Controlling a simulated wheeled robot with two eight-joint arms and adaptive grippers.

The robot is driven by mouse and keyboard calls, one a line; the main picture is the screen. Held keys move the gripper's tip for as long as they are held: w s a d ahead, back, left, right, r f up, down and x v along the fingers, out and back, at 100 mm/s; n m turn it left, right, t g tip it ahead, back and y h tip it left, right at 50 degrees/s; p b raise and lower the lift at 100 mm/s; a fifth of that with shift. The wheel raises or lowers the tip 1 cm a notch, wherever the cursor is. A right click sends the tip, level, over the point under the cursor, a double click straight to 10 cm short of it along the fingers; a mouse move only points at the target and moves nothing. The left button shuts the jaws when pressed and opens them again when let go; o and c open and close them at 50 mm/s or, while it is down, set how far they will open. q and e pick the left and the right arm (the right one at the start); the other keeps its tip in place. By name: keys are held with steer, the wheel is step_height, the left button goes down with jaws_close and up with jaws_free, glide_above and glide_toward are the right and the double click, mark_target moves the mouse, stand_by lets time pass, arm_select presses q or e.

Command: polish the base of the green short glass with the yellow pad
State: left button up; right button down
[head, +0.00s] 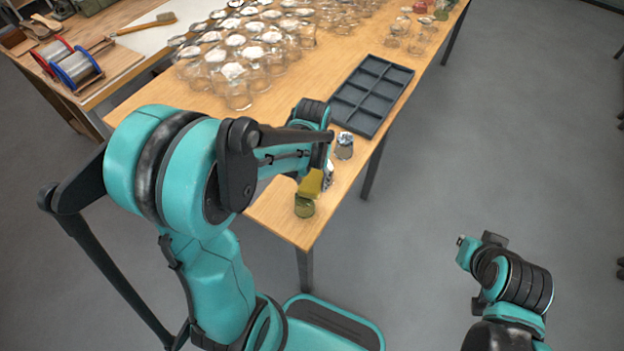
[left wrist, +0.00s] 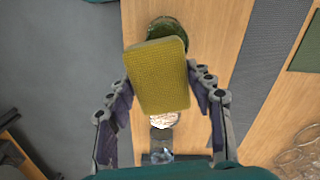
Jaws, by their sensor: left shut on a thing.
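The yellow pad (head: 311,184) is held in my left gripper (head: 318,174), near the front corner of the wooden table. The pad also shows in the left wrist view (left wrist: 160,78), between the two fingers. The green short glass (head: 305,208) stands on the table just below the pad. In the left wrist view the glass (left wrist: 167,32) is partly hidden behind the pad's far edge. I cannot tell whether the pad touches it. My right gripper (head: 468,250) is off to the right over the floor, away from the table; its fingers are too small to read.
Close to the pad is a shiny silver-topped thing (left wrist: 164,121), and a foil-topped glass (head: 344,146) stands behind. A dark compartment tray (head: 369,95) lies at the table's right edge. Many glasses (head: 238,75) crowd the back. Brushes and wire spools (head: 76,66) are at left.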

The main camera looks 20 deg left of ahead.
mark_target(304, 186)
arm_select(q)
steer(key=shift+f+b, duration=0.8)
steer(key=shift+f, duration=0.2)
steer(key=shift+s, duration=0.15)
steer(key=shift+s+a+r, duration=0.1)
steer(key=shift+s+a, duration=0.2)
steer(key=shift+s, duration=0.3)
steer(key=shift+s+a+r, duration=0.1)
steer(key=shift+s+a, duration=0.15)
steer(key=shift+s, duration=0.35)
steer(key=shift+s+a+f, duration=0.1)
steer(key=shift+s+a, duration=0.2)
steer(key=shift+s, duration=0.4)
steer(key=shift+s+a+f, duration=0.1)
steer(key=shift+s+a, duration=0.2)
steer(key=shift+s, duration=0.4)
steer(key=shift+s+f, duration=0.1)
steer(key=shift+d, duration=0.1)
steer(key=shift+c, duration=0.5)
steer(key=shift+w+d+r, duration=0.1)
steer(key=shift+w+d, duration=0.25)
steer(key=shift+w, duration=0.6)
steer(key=shift+w+d+r, duration=0.1)
steer(key=shift+w+d, duration=0.3)
steer(key=shift+w, duration=0.55)
steer(key=shift+w+d, duration=0.35)
steer(key=shift+w, duration=0.6)
